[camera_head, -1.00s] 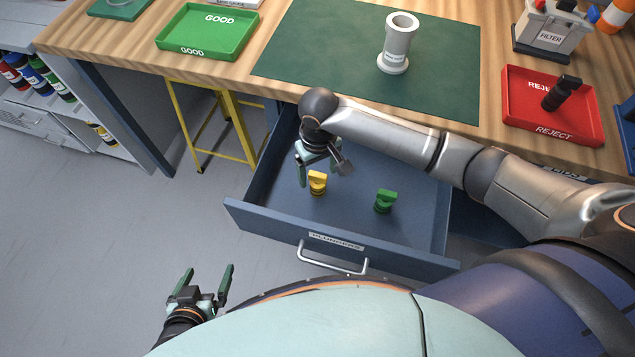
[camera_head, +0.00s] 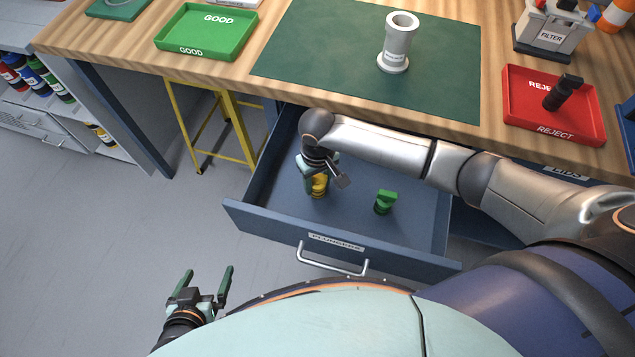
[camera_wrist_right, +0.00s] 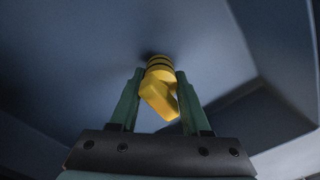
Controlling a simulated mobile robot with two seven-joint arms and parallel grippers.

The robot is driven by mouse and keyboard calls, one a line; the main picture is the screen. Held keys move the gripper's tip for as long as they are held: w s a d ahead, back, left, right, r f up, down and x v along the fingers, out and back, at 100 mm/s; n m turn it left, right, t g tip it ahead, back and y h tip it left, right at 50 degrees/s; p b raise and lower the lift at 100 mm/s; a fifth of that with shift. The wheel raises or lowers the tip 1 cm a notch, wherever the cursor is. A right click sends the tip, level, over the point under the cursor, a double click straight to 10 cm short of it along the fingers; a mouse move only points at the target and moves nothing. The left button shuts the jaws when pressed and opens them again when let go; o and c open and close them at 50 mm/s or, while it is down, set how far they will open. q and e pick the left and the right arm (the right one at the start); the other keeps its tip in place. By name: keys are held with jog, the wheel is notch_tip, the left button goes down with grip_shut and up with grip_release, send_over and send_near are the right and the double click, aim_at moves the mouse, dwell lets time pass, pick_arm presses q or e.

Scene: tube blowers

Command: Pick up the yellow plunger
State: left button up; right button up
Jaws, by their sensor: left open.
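The yellow plunger (camera_head: 320,186) stands in the open drawer, partly hidden by my right gripper in the head view. My right gripper (camera_head: 318,180) is down over it. In the right wrist view, the plunger (camera_wrist_right: 160,92) is between the two green fingers of my right gripper (camera_wrist_right: 159,75), its blocky handle towards the camera and turned at an angle to them. The fingers look open, with narrow gaps beside the plunger. My left gripper (camera_head: 208,283) is open and empty, outside the drawer at lower left.
A green plunger (camera_head: 384,202) stands to the right in the same drawer (camera_head: 345,222), whose walls surround my right gripper. Above is the bench with a grey tube (camera_head: 396,45) on a green mat (camera_head: 300,50), a green GOOD tray (camera_head: 165,42) and a red REJECT tray (camera_head: 520,110).

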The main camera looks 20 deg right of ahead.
grip_shut()
jog(key=shift+r, duration=0.1)
